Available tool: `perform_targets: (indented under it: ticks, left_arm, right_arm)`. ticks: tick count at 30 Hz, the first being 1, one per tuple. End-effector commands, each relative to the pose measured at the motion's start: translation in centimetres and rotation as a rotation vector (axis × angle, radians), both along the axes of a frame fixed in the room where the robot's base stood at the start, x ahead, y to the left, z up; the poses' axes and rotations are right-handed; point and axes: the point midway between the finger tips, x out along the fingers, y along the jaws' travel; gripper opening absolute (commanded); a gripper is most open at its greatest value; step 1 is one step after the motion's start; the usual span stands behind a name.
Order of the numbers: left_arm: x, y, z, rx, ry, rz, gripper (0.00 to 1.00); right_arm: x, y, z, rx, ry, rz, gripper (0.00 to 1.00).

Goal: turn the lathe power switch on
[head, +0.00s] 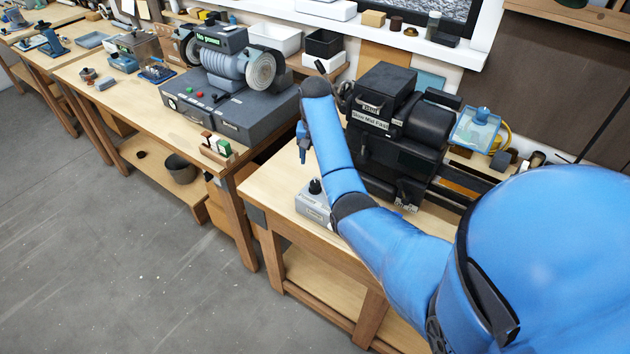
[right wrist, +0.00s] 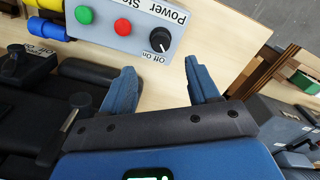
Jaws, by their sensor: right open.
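The lathe's grey power switch box (head: 313,207) sits on the near bench, partly hidden behind my right arm. Its black rotary knob (head: 315,186) stands up on top. In the right wrist view the knob (right wrist: 160,40) is beside "Off On" lettering, with a red button (right wrist: 122,27) and a green button (right wrist: 84,15) on the same box. My right gripper (head: 303,155) is above the bench near the box. Its two fingers are open and empty in the right wrist view (right wrist: 162,82), apart from the knob. My left gripper is not in view.
The black lathe (head: 395,140) stands right behind my right arm. A grey bench grinder (head: 225,85) is on the bench to the left. A small block rack (head: 216,147) is at that bench's near corner. Bare wood surrounds the switch box's left side.

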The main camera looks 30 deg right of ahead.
Motion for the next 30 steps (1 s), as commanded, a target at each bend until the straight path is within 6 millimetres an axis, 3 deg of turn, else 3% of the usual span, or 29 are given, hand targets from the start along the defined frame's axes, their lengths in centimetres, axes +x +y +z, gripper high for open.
perform_targets:
  ticks: [5,9,18,30]
  left_arm:
    - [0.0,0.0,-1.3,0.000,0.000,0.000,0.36]
    - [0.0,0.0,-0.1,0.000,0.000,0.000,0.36]
    - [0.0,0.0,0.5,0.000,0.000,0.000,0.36]
    - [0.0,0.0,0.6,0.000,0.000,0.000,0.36]
  right_arm:
    - [-0.1,0.1,-2.7,0.001,0.003,0.000,0.60]
    - [-0.1,0.1,-4.5,0.002,0.004,0.001,0.60]
    - [0.0,0.0,-8.7,0.001,0.001,0.001,0.60]
    - [0.0,0.0,-10.2,0.000,-0.002,0.001,0.60]
